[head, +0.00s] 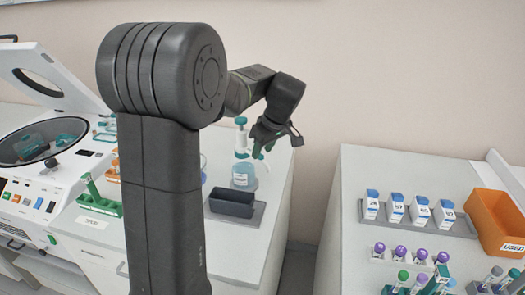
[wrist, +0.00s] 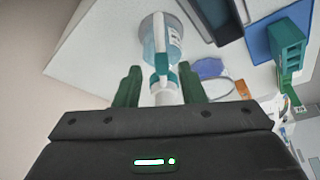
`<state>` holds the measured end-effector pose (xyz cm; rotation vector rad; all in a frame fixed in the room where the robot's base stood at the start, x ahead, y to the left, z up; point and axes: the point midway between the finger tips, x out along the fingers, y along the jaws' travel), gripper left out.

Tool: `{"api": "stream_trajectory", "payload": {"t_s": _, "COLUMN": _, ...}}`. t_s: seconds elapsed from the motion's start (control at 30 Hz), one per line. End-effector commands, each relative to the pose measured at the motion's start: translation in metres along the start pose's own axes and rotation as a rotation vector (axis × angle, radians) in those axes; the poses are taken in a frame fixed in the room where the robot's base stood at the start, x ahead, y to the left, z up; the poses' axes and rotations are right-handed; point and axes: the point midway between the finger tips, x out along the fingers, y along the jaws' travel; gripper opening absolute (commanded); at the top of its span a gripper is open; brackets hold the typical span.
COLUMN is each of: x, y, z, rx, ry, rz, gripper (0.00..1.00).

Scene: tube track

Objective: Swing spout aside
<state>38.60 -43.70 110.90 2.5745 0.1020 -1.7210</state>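A dispenser bottle (head: 243,177) with pale blue liquid, a white neck and a teal top stands at the back of the left bench. In the wrist view the bottle (wrist: 160,38) lies just beyond my fingertips. Its white and teal top part (wrist: 163,82) shows between the fingers. My gripper (head: 264,142) is beside the bottle's upper part, to its right in the head view. In the wrist view its two green fingers (wrist: 159,72) are spread, with a gap visible on each side of the top part. The spout's exact direction is hard to make out behind the gripper.
A dark grey open bin (head: 232,203) stands in front of the bottle. A centrifuge with a raised lid (head: 50,75) and a green tube rack (head: 98,203) are at left. The right bench holds blue-capped bottles (head: 396,208), tubes and an orange bin (head: 497,222).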

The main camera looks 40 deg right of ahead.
Motion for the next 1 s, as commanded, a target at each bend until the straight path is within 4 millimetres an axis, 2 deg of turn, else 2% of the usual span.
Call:
{"api": "stream_trajectory", "payload": {"t_s": 0.3, "x": -0.070, "y": 0.001, "z": 0.001, "rx": -0.001, "ry": 0.002, "rz": 0.006, "gripper": 0.36}}
{"api": "stream_trajectory", "payload": {"t_s": 0.5, "x": -0.107, "y": 0.001, "z": 0.000, "rx": 0.000, "ry": 0.001, "rz": 0.005, "gripper": 0.36}}
{"api": "stream_trajectory", "payload": {"t_s": 0.7, "x": -0.125, "y": 0.000, "z": 0.000, "rx": -0.001, "ry": 0.001, "rz": 0.003, "gripper": 0.36}}
{"api": "stream_trajectory", "payload": {"t_s": 1.0, "x": -0.127, "y": 0.000, "z": 0.000, "rx": -0.001, "ry": 0.000, "rz": 0.002, "gripper": 0.36}}
